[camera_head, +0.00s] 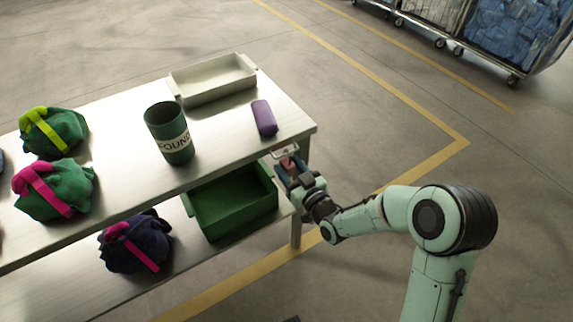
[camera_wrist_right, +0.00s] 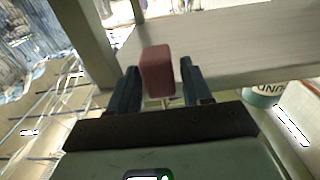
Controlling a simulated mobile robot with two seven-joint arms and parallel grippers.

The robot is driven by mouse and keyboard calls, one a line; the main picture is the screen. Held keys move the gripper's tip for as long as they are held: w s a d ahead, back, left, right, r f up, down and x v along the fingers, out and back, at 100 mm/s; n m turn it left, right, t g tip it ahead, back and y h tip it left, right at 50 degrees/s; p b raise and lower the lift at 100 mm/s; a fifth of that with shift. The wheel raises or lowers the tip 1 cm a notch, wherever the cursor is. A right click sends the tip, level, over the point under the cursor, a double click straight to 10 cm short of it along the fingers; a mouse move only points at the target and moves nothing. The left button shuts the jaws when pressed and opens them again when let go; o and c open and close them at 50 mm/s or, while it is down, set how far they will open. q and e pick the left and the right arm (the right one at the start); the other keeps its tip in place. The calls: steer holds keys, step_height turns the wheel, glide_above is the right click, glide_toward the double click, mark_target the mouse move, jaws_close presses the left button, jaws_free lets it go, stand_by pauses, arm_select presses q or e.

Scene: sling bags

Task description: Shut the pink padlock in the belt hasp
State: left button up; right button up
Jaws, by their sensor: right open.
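The pink padlock (camera_head: 289,162) is at the front right edge of the table, by a small pale metal plate, the belt hasp (camera_head: 284,151). In the wrist view the padlock (camera_wrist_right: 157,70) shows as a dull pink block with a thin metal piece below it. My right gripper (camera_head: 288,170) is open, with one dark finger on each side of the padlock. In the wrist view a gap shows beside the right finger; contact on the left is unclear. Whether the shackle is through the hasp or closed cannot be told. My left gripper is not in view.
The steel table (camera_head: 225,150) holds a green FOUND cup (camera_head: 168,130), a purple case (camera_head: 264,117), a pale tray (camera_head: 213,80) and bundled bags (camera_head: 52,190). A green crate (camera_head: 232,204) and a dark bag (camera_head: 133,243) lie on the lower shelf.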

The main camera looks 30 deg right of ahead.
jaws_close()
steer(key=shift+r+p, duration=0.7)
steer(key=shift+r, duration=0.65)
steer(key=shift+s, duration=0.15)
steer(key=s, duration=0.7)
steer(key=shift+s+d+b, duration=0.3)
steer(key=shift+s, duration=0.05)
stand_by(0.3)
